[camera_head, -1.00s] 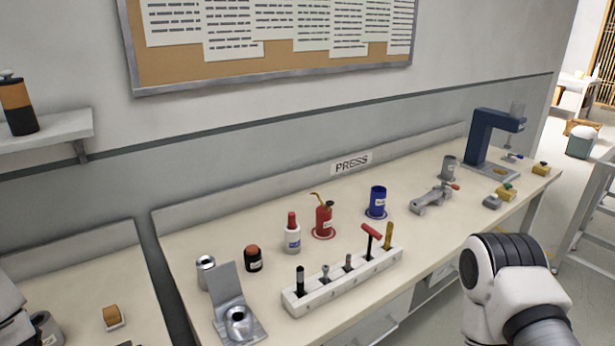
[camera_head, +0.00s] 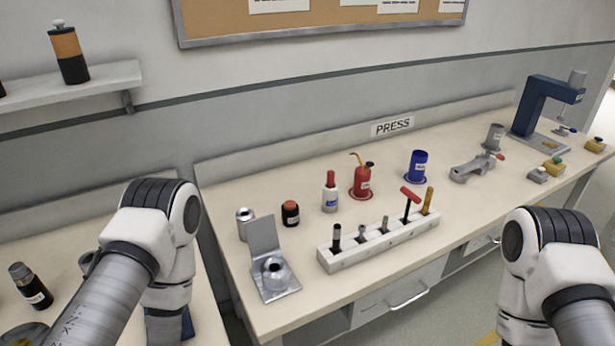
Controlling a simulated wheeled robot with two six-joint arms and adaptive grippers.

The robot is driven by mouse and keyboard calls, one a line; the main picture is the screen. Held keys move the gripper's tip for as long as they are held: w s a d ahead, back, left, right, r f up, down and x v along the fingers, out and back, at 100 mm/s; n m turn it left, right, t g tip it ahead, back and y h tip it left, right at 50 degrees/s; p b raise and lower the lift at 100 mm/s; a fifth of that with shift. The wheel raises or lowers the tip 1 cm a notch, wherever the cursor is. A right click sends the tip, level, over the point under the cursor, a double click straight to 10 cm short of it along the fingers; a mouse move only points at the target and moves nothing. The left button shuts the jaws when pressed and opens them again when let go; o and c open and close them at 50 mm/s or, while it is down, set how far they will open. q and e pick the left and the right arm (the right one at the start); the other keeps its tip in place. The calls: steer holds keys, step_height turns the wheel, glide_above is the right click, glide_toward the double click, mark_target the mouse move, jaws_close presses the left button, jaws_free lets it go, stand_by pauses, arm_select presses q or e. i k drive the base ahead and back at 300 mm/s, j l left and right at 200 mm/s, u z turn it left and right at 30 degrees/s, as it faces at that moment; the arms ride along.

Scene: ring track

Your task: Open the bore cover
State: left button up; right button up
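A grey metal fixture (camera_head: 276,282) stands at the near left of the press bench. It has a flat plate (camera_head: 262,235) standing upright at its back and a short round boss with a dark hole (camera_head: 273,265) in front of the plate. I cannot tell for sure whether this plate is the bore cover. My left arm comes in at the lower left and my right arm at the lower right. Neither gripper shows; both arms are apart from the fixture in the picture.
A gap separates the left table.

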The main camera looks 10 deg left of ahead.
mark_target(261, 233)
steer(key=k+j+z, duration=0.1)
steer(key=j, duration=0.3)
steer(key=k+j+z, duration=0.15)
steer(key=j, duration=0.25)
steer(key=k+j+z, duration=0.1)
steer(key=k+j, duration=0.2)
steer(key=j, duration=0.1)
